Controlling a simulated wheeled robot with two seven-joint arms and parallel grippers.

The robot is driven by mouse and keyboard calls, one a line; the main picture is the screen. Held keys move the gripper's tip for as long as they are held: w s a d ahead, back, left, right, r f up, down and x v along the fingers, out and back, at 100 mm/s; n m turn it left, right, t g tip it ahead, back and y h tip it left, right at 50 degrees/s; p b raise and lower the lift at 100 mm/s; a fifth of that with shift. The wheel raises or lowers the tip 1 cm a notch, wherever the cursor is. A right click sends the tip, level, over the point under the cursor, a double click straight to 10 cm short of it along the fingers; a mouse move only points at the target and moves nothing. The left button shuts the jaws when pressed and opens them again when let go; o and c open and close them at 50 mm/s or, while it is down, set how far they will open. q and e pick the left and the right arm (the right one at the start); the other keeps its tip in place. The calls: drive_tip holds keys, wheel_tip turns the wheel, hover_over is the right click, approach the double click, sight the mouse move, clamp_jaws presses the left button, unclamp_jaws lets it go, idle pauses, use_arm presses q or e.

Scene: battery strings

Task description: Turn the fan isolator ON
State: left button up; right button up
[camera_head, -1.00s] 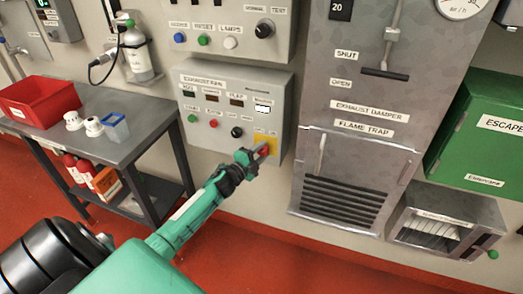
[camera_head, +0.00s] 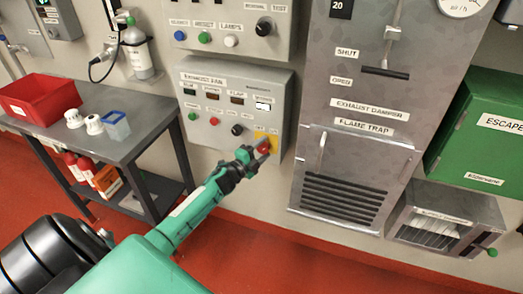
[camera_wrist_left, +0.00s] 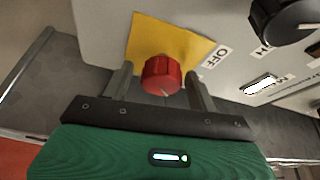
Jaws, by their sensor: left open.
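The fan isolator is a red knob (camera_head: 264,146) on a yellow plate (camera_wrist_left: 205,46) at the lower right of the exhaust fan panel (camera_head: 228,84). My left gripper (camera_head: 256,154) is at the knob, with its fingers apart. In the left wrist view the red knob (camera_wrist_left: 161,75) sits between the two open fingers (camera_wrist_left: 158,78), with a gap visible on each side. An OFF label (camera_wrist_left: 216,57) is beside the yellow plate there. A light mark shows on the knob's face; its exact setting is hard to read. My right gripper is not in view.
A black knob (camera_head: 237,130) and green and red buttons are on the same panel. The flame trap cabinet (camera_head: 345,185) stands to the right. A grey bench (camera_head: 150,125) with a red bin (camera_head: 40,100) is on the left. The red floor below is clear.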

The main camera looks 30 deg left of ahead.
use_arm(q)
drive_tip(key=shift+s, duration=0.25)
drive_tip(key=s+a+f+b, duration=0.1)
drive_tip(key=s+a, duration=0.1)
drive_tip(key=s, duration=1.1)
drive_tip(key=shift+b, duration=0.4)
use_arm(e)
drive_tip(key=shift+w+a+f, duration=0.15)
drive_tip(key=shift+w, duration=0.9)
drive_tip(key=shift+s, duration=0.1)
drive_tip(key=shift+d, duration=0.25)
